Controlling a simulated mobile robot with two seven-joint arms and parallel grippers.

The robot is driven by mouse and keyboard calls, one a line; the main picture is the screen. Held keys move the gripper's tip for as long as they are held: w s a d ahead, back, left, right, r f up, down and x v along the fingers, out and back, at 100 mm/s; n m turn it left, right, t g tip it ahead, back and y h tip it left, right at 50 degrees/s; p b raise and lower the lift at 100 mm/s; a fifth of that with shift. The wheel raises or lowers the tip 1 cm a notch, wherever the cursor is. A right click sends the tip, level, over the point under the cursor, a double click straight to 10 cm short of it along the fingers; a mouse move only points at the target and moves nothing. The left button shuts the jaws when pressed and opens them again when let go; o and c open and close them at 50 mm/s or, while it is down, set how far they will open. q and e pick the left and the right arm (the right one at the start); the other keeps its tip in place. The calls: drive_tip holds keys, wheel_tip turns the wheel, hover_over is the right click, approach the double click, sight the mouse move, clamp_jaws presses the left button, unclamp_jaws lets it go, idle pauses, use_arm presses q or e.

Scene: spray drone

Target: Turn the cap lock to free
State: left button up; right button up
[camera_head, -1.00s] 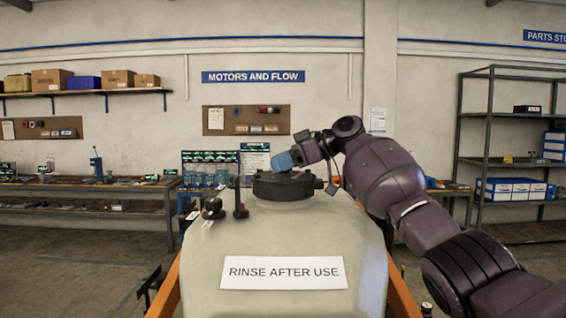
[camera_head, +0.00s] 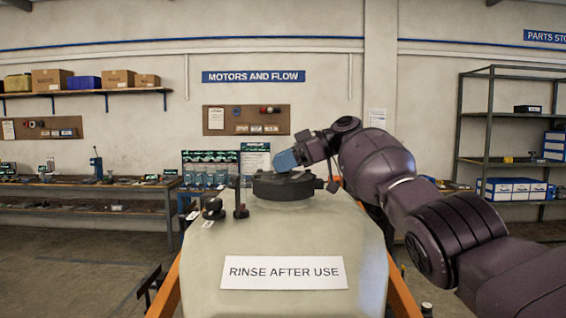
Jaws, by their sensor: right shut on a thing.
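The large pale tank (camera_head: 225,240) stands in front of me with a "RINSE AFTER USE" label. A wide black cap (camera_head: 284,190) sits on its top. My right gripper (camera_head: 286,160) comes in from the right with its blue end down at the top of the cap, shut on a small part there. That part, likely the cap lock, is hidden behind the gripper, so its turn position cannot be told. My left gripper is not in view.
Black fittings (camera_head: 213,208) and a small upright black post (camera_head: 240,200) stand on the tank left of the cap. Orange frame bars (camera_head: 403,290) flank the tank. Benches and shelves (camera_head: 510,140) are well behind.

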idle(0.8)
drive_tip(key=o, duration=0.9)
drive_tip(key=shift+o, duration=0.2)
